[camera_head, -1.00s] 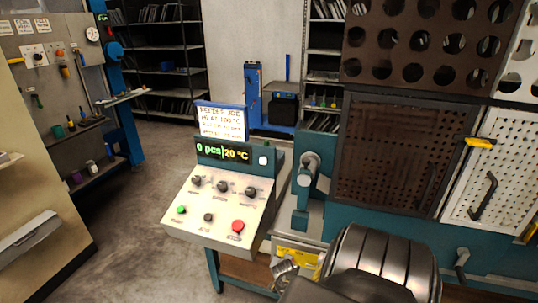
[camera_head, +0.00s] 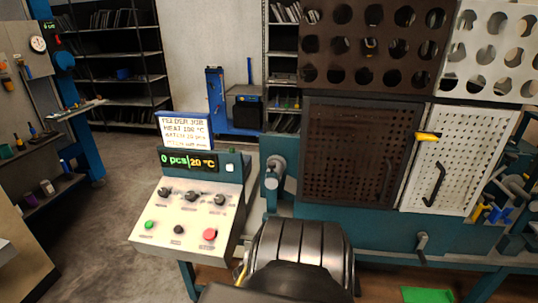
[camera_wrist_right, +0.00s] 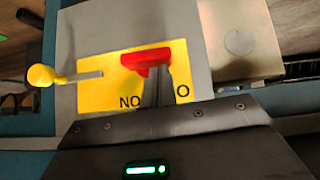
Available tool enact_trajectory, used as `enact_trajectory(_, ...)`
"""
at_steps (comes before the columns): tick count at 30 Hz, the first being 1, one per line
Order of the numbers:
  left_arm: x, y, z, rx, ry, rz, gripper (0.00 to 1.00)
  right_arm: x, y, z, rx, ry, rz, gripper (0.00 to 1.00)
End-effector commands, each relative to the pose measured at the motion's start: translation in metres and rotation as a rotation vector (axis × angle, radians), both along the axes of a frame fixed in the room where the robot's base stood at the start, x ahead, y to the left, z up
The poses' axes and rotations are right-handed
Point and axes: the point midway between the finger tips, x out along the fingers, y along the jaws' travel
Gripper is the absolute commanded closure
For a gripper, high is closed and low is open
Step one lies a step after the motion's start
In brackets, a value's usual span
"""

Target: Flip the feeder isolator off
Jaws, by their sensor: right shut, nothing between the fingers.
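In the right wrist view a yellow plate (camera_wrist_right: 100,88) carries upside-down black lettering, an "ON" and a second word of which only an "O" shows. A red handle (camera_wrist_right: 143,60) sits at the plate's upper middle. A lever with a yellow knob (camera_wrist_right: 42,75) sticks out at the plate's left. My right gripper (camera_wrist_right: 155,72) is shut and empty, its fingertips at the red handle; I cannot tell whether they touch it. The fingers hide part of the lettering. In the head view my right arm hides this plate. My left gripper is not in view.
A sloped control panel (camera_head: 190,222) with knobs, buttons and a display reading "0 pcs 20 °C" stands left of my arm. A job sign (camera_head: 184,129) stands above it. A brown perforated door (camera_head: 355,155) and a white one (camera_head: 455,160) are at right. Open floor lies at left.

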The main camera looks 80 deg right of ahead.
Motion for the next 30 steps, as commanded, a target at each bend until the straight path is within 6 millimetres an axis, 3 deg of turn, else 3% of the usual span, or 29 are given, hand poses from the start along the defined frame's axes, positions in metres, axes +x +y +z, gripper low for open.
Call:
enact_trajectory(8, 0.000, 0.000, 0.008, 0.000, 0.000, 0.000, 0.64, 0.002, 0.001, 0.008, 0.000, -0.002, 0.002, 1.00)
enact_trajectory(16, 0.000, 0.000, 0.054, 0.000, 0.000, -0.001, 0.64, 0.006, 0.003, 0.054, 0.001, -0.002, 0.008, 1.00)
enact_trajectory(17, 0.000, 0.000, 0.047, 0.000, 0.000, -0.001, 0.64, 0.005, 0.011, 0.050, 0.003, -0.001, 0.011, 1.00)
enact_trajectory(30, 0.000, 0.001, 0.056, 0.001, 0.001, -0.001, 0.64, 0.001, 0.064, 0.102, 0.000, -0.002, 0.009, 1.00)
